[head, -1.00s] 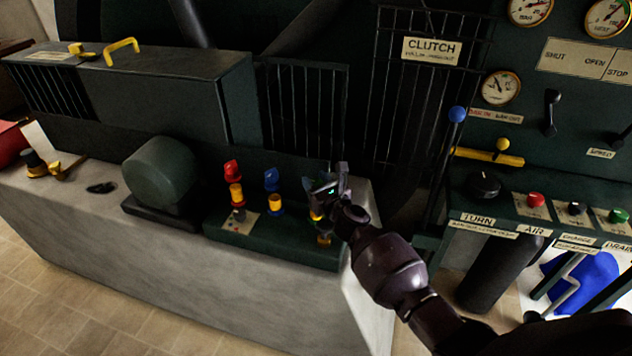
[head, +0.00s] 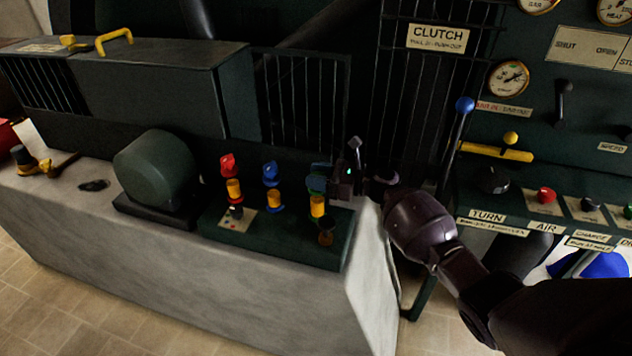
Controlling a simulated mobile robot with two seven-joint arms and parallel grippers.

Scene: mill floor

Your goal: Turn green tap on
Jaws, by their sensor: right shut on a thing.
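The green tap (head: 316,181) is the right-hand one of three taps on a dark green base (head: 290,247) on the grey plinth. Its yellow collar (head: 317,206) shows below the green handle. My right gripper (head: 328,180) comes in from the right and is shut on the green handle, hiding part of it. The red tap (head: 228,166) and the blue tap (head: 271,173) stand to the left, apart from the gripper. My left gripper is not in view.
A rounded green housing (head: 157,170) stands left of the taps. Behind them is a barred guard (head: 305,105). A blue-knobbed lever (head: 464,105) and a panel with a yellow handle (head: 495,153) are at the right, near my right arm.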

